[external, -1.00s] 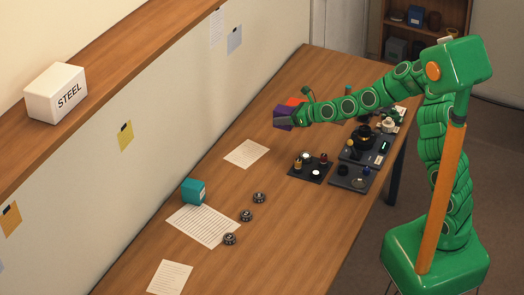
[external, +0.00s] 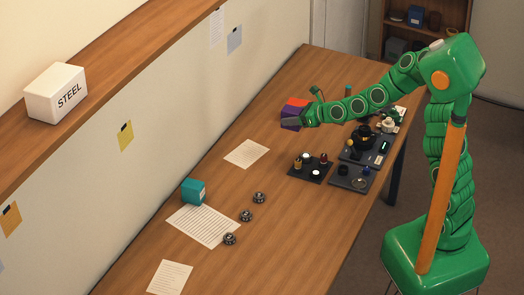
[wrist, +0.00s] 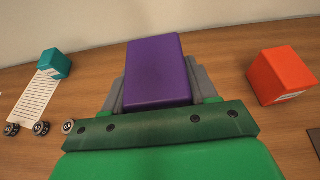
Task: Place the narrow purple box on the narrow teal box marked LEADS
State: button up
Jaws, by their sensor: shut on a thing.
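The narrow purple box (wrist: 156,72) is between the fingers of my gripper (wrist: 157,92) in the wrist view. In the external view my gripper (external: 293,121) is shut on the purple box (external: 291,112), at the table's far part near the wall. The teal box (external: 193,191) stands at the near left, at the top edge of a paper sheet. It also shows at the left of the wrist view (wrist: 56,63), well apart from my gripper. I cannot read any marking on it.
An orange-red box (wrist: 285,75) stands right of my gripper in the wrist view. Several dark round pieces (external: 246,216) lie by the paper sheet (external: 204,226). Dark trays (external: 311,169) with small parts are at the table's right. The wood between is mostly clear.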

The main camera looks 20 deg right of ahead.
jog(key=s+a+r+n+g+y, duration=0.1)
jog(key=s+a+r+n+g, duration=0.15)
jog(key=a, duration=0.45)
jog(key=s+a+r+n+g+y, duration=0.1)
jog(key=s+a+r, duration=0.2)
jog(key=a, duration=0.5)
jog(key=s+a+r+n+g+y, duration=0.2)
jog(key=s+a+n+g, duration=0.35)
jog(key=s+a, duration=0.85)
send_over(193, 183)
jog(key=shift+h, duration=0.3)
jog(key=shift+s+f, duration=0.1)
jog(key=shift+f, duration=4.85)
jog(key=shift+a+f, duration=0.1)
jog(key=shift+f, duration=1.5)
jog(key=shift+f, duration=0.2)
jog(key=o, duration=1.1)
